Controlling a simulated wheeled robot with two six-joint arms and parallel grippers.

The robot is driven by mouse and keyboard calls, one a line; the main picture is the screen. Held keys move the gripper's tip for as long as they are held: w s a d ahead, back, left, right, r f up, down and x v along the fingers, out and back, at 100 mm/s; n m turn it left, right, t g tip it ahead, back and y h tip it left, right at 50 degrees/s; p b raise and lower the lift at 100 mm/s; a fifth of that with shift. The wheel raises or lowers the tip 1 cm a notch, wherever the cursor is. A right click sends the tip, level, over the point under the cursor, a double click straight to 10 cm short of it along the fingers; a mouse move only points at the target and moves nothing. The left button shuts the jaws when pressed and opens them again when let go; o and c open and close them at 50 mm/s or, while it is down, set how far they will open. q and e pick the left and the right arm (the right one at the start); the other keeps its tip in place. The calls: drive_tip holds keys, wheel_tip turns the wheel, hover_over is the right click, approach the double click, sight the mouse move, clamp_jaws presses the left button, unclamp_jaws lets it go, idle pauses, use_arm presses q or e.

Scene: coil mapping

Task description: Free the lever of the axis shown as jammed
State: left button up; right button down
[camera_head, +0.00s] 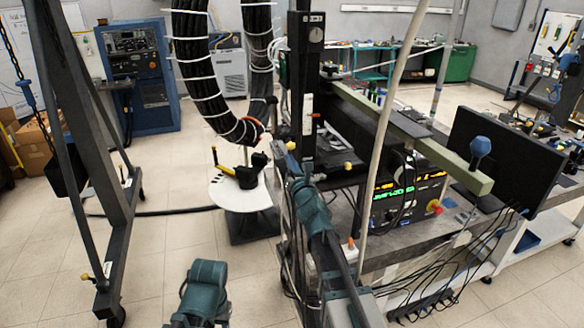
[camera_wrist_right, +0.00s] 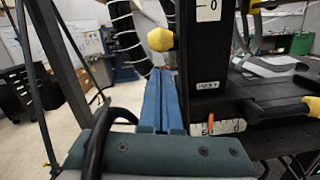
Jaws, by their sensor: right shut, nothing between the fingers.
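My right gripper (camera_head: 284,160) reaches up from the bottom centre beside the dark column (camera_head: 306,75). In the right wrist view its two blue fingers (camera_wrist_right: 162,75) are together and empty, left of the column's black base (camera_wrist_right: 208,75). A yellow knob (camera_wrist_right: 160,39) on the column shows just above the fingertips; I cannot tell whether they touch it. A yellow-ended black handle (camera_wrist_right: 312,104) sticks out at the right, by a scale with an orange pointer (camera_wrist_right: 211,122). A yellow-handled lever (camera_head: 215,156) stands over a round white plate (camera_head: 240,196). The readout (camera_head: 395,190) is lit green and yellow, too small to read.
Thick black cables (camera_head: 205,75) hang in a loop left of the column. A dark A-frame (camera_head: 105,190) stands at left. A pale beam (camera_head: 410,138) and black monitor (camera_head: 505,155) are at right above the bench. Loose wires hang at the bench front. Floor at lower left is clear.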

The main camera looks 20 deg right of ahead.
use_arm(q)
drive_tip(key=shift+r+p, duration=0.4)
drive_tip(key=shift+r, duration=0.45)
use_arm(e)
drive_tip(key=shift+d+r, duration=0.15)
drive_tip(key=shift+r, duration=0.75)
use_arm(q)
drive_tip(key=shift+r, duration=0.1)
use_arm(e)
drive_tip(key=shift+r, duration=0.1)
